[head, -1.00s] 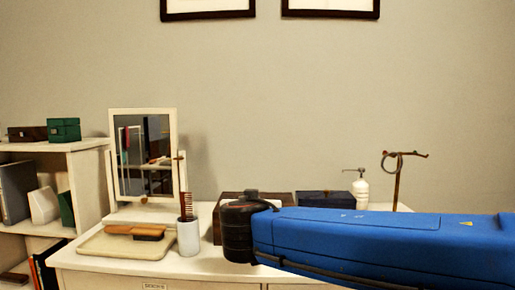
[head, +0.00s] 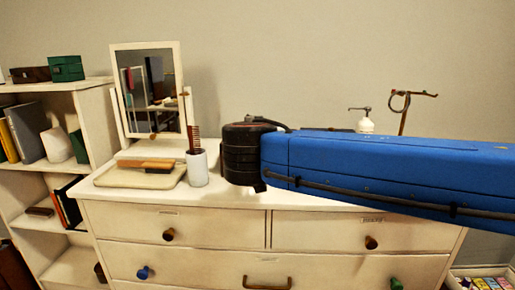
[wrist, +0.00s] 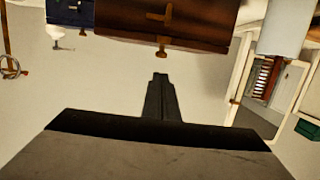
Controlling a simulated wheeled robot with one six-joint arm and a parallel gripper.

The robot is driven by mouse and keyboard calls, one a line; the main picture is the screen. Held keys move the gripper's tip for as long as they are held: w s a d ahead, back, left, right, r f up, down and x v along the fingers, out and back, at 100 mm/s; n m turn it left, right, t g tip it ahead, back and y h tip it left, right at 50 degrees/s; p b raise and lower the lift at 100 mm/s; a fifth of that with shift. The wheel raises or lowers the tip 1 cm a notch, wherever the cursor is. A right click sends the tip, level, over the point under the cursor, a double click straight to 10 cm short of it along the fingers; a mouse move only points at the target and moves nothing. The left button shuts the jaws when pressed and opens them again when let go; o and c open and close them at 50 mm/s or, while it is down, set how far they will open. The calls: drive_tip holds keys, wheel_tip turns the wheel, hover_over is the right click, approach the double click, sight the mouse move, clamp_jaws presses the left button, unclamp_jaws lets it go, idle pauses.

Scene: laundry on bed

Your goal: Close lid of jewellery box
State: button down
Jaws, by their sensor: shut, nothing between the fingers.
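A brown wooden box (wrist: 165,22) with a brass-coloured catch fills the top middle of the wrist view, where the scene appears upside down. A dark blue box (wrist: 70,12) is to its left. I cannot tell for certain which is the jewellery box, or how its lid stands. My gripper (wrist: 160,78) is shut and empty, its tips pointing toward the brown box and appearing apart from it. In the head view my arm hides the brown box and nearly all of the blue one, and my fingers are not visible.
The white dresser (head: 180,222) holds a tray (head: 140,178) with brushes, a white cup (head: 197,168) with a comb, a mirror (head: 150,85), a pump bottle (head: 365,125) and a jewellery stand (head: 403,112). A shelf (head: 95,100) stands at left. The wall behind is bare.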

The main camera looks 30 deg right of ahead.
drive_tip(key=shift+s+a+f, duration=0.4)
drive_tip(key=shift+s+a, duration=0.1)
drive_tip(key=shift+s, duration=0.25)
drive_tip(key=shift+s+a+f, duration=0.4)
drive_tip(key=shift+s+a, duration=0.1)
drive_tip(key=shift+s, duration=0.3)
drive_tip(key=shift+s+a+f, duration=0.4)
drive_tip(key=shift+s+a, duration=0.1)
drive_tip(key=shift+s, duration=0.25)
